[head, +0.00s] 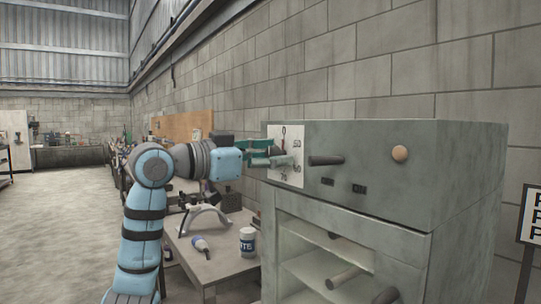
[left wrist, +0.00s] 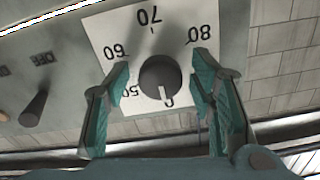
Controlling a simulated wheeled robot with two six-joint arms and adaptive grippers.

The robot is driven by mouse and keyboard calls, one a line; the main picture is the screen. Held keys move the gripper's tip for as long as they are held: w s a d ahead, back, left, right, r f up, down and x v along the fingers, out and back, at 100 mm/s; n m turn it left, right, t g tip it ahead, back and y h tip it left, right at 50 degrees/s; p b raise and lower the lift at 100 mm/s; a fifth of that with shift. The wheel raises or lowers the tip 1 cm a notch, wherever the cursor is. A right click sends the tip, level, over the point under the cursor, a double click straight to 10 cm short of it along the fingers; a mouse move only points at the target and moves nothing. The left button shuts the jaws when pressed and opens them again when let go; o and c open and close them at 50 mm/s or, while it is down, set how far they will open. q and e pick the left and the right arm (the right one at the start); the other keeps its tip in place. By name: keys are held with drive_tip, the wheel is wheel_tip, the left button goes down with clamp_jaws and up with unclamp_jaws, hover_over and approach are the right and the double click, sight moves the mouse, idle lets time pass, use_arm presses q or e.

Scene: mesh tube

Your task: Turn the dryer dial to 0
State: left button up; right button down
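The dryer dial (left wrist: 159,76) is a dark round knob on a white scale plate (left wrist: 178,27) marked with numbers such as 60, 70 and 80. Its white pointer line is at the bottom of the knob in the left wrist view, toward the 0 mark. In the head view the plate (head: 299,177) is on the front of the grey dryer (head: 400,170), partly hidden by my fingers. My left gripper (head: 284,152) is at the plate, its green fingers apart. In the left wrist view the gripper (left wrist: 162,66) has one finger on each side of the knob, with visible gaps. My right gripper is out of view.
A dark cylindrical handle (head: 326,160) sticks out just right of the plate, with small dark switches (head: 358,189) below and a tan round knob (head: 400,153) farther right.

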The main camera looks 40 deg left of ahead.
use_arm(q)
drive_tip(key=shift+r, duration=0.15)
wheel_tip(320, 180, up, 10)
drive_tip(key=shift+d+f, duration=0.1)
idle(0.3)
idle(0.3)
